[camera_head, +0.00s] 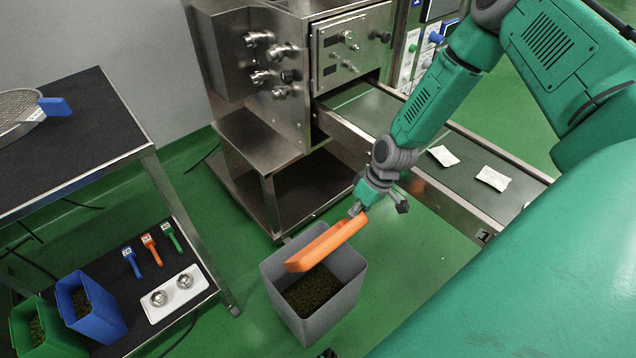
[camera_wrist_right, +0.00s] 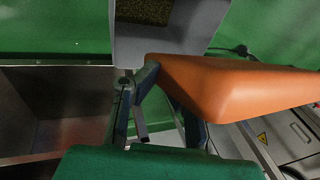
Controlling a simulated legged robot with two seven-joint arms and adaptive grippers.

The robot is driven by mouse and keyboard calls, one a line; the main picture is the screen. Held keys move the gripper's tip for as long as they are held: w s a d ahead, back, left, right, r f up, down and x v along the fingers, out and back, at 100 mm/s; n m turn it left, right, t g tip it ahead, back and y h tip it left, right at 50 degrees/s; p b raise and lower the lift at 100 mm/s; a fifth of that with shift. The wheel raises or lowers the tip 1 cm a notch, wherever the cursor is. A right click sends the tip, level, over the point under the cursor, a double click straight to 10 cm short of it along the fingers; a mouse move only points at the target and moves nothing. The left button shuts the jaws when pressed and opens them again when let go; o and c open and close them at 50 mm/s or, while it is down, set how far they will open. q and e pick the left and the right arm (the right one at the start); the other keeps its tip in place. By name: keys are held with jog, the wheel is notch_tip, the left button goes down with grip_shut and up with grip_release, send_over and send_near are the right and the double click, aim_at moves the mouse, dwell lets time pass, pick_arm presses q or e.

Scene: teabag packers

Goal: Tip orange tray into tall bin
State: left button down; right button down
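The orange tray (camera_head: 328,245) is above the open top of the tall grey bin (camera_head: 318,318), tilted. I cannot see clearly into the tray. Dark loose tea lies inside the bin. My right gripper (camera_head: 358,209) is shut on the tray's far right end, above the bin's back right rim. In the right wrist view the tray (camera_wrist_right: 235,88) runs off to the right from the gripper fingers (camera_wrist_right: 142,88), its smooth side showing. The grey bin (camera_wrist_right: 165,45) shows behind it at the top. My left gripper is not in view.
A steel machine (camera_head: 255,85) and a conveyor (camera_head: 465,185) with white packets stand behind the bin. A black shelf rack (camera_head: 75,140) on the left holds a blue bin (camera_head: 100,315), a green bin (camera_head: 55,340) and small scoops. Green floor is clear around the grey bin.

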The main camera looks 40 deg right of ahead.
jog(key=shift+s+d+f+t+b, duration=0.1)
jog(key=shift+s+f+t+b, duration=0.3)
jog(key=shift+t, duration=0.5)
jog(key=shift+s+f+n+t+y+b, duration=0.3)
jog(key=shift+s+f+t+b, duration=0.15)
jog(key=shift+t+b, duration=0.4)
